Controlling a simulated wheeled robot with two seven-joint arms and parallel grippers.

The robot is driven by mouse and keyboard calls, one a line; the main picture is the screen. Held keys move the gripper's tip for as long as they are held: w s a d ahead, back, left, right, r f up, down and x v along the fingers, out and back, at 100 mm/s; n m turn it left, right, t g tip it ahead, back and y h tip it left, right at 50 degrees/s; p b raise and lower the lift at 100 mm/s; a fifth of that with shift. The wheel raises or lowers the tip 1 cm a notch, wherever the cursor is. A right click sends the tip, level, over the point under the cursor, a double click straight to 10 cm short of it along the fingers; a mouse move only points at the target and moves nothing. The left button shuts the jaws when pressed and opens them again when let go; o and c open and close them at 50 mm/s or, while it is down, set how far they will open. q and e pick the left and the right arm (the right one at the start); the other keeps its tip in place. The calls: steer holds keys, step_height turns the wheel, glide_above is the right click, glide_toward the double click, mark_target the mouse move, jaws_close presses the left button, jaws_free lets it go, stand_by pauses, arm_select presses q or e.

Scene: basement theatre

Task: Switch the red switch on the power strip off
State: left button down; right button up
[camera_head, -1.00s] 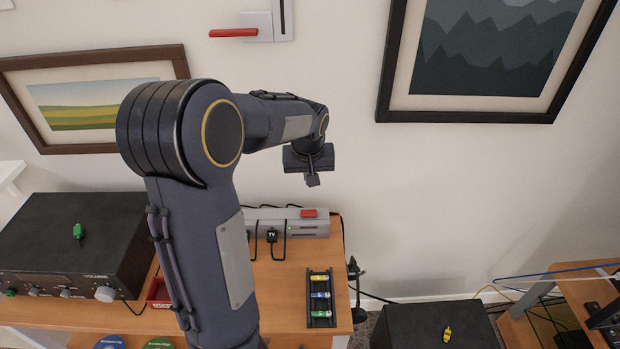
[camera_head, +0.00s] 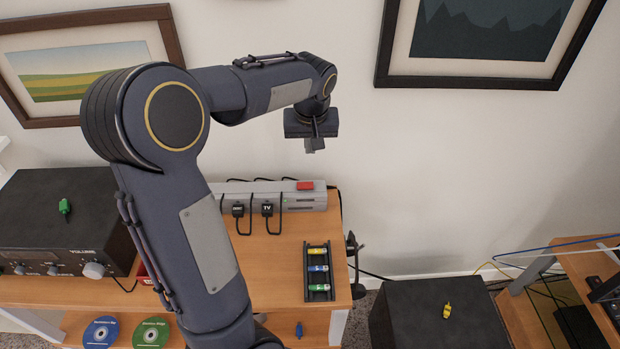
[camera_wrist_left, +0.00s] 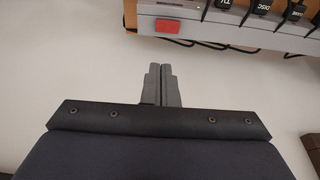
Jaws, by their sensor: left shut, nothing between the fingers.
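The grey power strip (camera_head: 318,197) stands at the back of the wooden desk against the wall, with several black plugs in it. Its red switch (camera_head: 305,185) is on top near the right end. In the left wrist view the red switch (camera_wrist_left: 156,27) shows above the fingers, beside the plugs. I cannot tell its on or off position. My left gripper (camera_head: 314,146) is above the red switch, apart from it, pointing down. Its fingers (camera_wrist_left: 162,84) are shut and empty. My right gripper is not in view.
A battery tray (camera_head: 307,271) lies on the desk in front of the strip. A black amplifier (camera_head: 60,215) stands at the left. Black cables (camera_head: 280,220) hang from the plugs. The wall is close behind my left gripper. A black box (camera_head: 430,312) stands on the floor at the right.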

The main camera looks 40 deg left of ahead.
arm_select(q)
glide_toward(310, 184)
steer(key=x, duration=0.5)
steer(key=shift+w+a+f+p, duration=0.1)
steer(key=shift+w+a+p, duration=0.1)
steer(key=shift+p, duration=0.15)
steer(key=shift+f, duration=0.65)
